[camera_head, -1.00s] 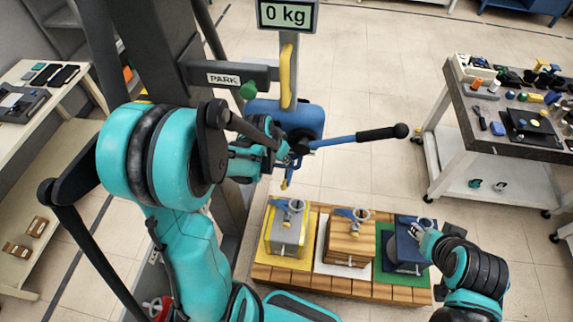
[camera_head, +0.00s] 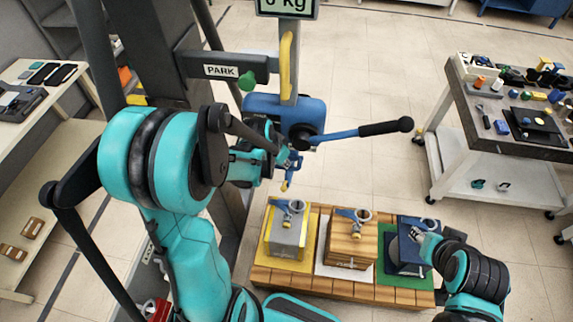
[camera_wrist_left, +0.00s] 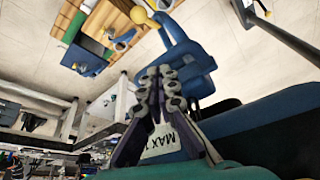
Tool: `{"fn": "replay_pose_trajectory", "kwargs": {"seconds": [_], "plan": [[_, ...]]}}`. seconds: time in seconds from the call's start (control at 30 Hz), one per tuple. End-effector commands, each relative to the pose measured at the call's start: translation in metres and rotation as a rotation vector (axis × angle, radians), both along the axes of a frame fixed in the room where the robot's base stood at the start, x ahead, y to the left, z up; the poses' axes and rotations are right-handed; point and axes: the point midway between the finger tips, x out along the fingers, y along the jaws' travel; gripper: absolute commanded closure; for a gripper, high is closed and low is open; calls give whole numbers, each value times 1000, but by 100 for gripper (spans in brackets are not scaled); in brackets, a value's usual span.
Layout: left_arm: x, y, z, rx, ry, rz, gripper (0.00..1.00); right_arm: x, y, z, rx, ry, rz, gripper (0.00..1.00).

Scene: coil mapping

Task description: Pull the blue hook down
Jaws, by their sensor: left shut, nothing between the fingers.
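The blue hoist body (camera_head: 303,114) hangs from a bar with a yellow handle, and a blue lever (camera_head: 340,135) with a black grip sticks out to the right. A small hook with a yellow tip (camera_head: 285,186) hangs below it. In the left wrist view, a blue hook-like part (camera_wrist_left: 185,55) with a yellow ball end (camera_wrist_left: 140,16) is just beyond the fingers. My left gripper (camera_head: 292,160) is shut and empty beside the hoist's lower side; its fingers show in the left wrist view (camera_wrist_left: 160,85). Whether they touch it I cannot tell. My right gripper (camera_head: 418,237) is at the blue block (camera_head: 404,258); its fingers are unclear.
A grey block (camera_head: 287,235) and a wooden block (camera_head: 350,245), each with a blue-and-grey fitting on top, stand on a wooden pallet (camera_head: 340,285). A PARK arm (camera_head: 222,71) sits above my left arm. A tool table (camera_head: 510,145) stands at right. Floor between is clear.

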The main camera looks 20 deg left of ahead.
Motion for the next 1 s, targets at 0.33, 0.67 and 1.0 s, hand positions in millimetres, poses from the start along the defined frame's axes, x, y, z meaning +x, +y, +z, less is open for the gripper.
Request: {"fn": "replay_pose_trajectory", "kwargs": {"seconds": [0.33, 0.67, 1.0], "plan": [[0, 0, -24, 0, 0, 0, 100, 0, 0, -23, 0, 0, 0, 60], [0, 0, -44, 0, 0, 0, 100, 0, 0, -41, 0, 0, 0, 60], [0, 0, -64, 0, 0, 0, 100, 0, 0, -61, 0, 0, 0, 60]]}}
